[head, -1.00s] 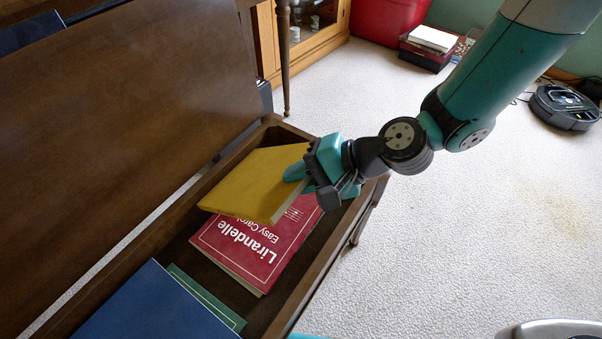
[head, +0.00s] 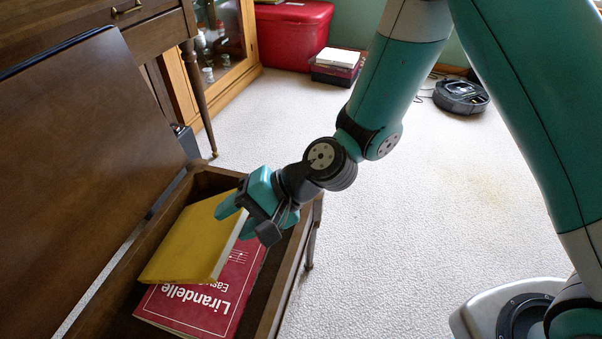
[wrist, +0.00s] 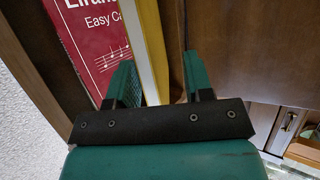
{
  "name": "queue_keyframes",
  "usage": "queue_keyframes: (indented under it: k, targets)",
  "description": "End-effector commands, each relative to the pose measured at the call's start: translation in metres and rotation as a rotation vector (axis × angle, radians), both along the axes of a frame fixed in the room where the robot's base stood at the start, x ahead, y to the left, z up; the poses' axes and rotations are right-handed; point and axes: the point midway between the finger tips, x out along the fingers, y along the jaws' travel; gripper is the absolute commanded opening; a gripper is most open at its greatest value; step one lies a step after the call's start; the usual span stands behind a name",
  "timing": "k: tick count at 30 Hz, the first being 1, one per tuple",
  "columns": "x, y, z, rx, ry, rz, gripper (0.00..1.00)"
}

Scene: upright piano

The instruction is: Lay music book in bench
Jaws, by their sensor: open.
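The yellow music book (head: 192,243) is in the open bench (head: 289,283), overlapping the red "Lirandelle" book (head: 205,303). My gripper (head: 240,208) is at the yellow book's right edge, near its far end. In the wrist view the yellow book (wrist: 154,40) stands edge-on between the two fingers of my gripper (wrist: 158,60), which are apart. A gap shows between the book and the right finger. The red book (wrist: 90,40) shows beyond the left finger. Whether the yellow book lies flat or is slightly tilted is hard to tell.
The raised bench lid (head: 80,170) stands along the left. A piano leg (head: 198,95) and a glass-fronted cabinet (head: 220,60) are behind the bench. A red chest (head: 293,35) and a robot vacuum (head: 461,96) are farther back.

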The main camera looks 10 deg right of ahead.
Motion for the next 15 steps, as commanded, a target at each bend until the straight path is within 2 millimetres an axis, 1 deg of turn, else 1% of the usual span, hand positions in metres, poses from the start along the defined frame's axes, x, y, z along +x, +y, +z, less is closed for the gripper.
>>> queue_keyframes:
  k: [1,5,9,15]
  targets:
    - [0.002,-0.007,0.007,0.0,0.0,-0.005,0.47]
    - [0.003,-0.031,0.025,0.001,0.0,-0.009,0.47]
    - [0.004,-0.063,0.045,0.001,0.001,-0.01,0.47]
    - [0.005,-0.104,0.071,0.002,0.0,-0.008,0.47]
